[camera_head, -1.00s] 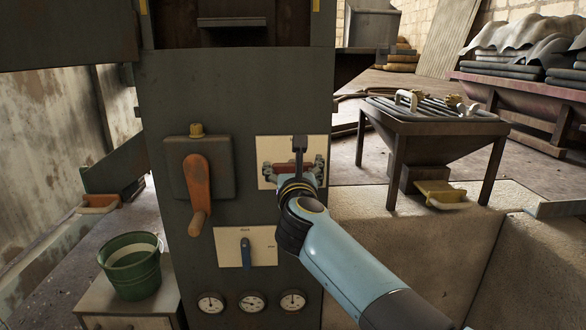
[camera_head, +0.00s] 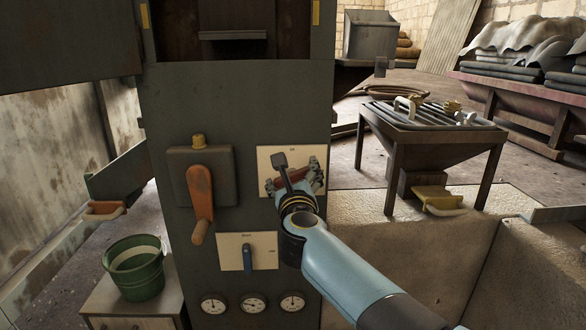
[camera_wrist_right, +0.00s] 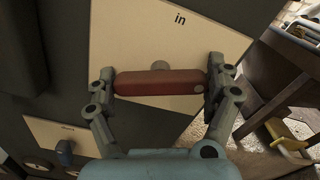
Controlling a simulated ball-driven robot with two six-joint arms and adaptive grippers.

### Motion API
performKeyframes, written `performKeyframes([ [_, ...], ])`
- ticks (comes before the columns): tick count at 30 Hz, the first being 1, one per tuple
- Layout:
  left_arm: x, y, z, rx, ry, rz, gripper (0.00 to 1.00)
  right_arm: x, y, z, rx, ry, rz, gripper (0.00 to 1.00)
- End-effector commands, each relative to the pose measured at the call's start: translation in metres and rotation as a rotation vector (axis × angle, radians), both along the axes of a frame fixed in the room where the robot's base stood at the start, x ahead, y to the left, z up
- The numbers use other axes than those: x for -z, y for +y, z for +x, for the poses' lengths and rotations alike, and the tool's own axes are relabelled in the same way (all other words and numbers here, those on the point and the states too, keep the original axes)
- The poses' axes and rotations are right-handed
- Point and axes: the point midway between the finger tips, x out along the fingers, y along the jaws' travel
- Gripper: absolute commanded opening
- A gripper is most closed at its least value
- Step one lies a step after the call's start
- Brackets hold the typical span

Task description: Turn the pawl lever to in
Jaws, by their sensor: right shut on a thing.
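The pawl lever (camera_head: 303,174) is a red bar on a cream plate (camera_head: 268,155) on the dark cabinet front. In the head view it is tilted, its right end higher. My right gripper (camera_head: 294,177) is shut on it, one finger at each end. In the right wrist view the red lever (camera_wrist_right: 160,83) spans between the fingers of the gripper (camera_wrist_right: 162,85). The word "in" stands on the plate (camera_wrist_right: 130,35) above the lever there. My gripper and wrist partly hide the lever and plate in the head view. My left gripper is not in view.
An orange crank handle (camera_head: 200,200) sticks out left of the plate. A blue lever (camera_head: 246,258) is on a smaller plate below, above several gauges (camera_head: 252,304). A green bucket (camera_head: 135,270) stands at lower left. A dark hopper table (camera_head: 430,127) stands to the right.

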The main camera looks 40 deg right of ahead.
Motion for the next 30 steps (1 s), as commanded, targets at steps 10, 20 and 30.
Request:
performKeyframes([
  [10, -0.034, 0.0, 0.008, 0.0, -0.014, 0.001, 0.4, -0.005, 0.0, 0.001, 0.0, 0.171, -0.282, 0.54],
  [20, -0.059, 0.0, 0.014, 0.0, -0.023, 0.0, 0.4, -0.005, 0.0, 0.001, -0.001, 0.335, -0.55, 0.54],
  [30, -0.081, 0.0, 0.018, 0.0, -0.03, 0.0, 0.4, -0.004, 0.0, 0.001, 0.001, 0.492, -0.807, 0.54],
])
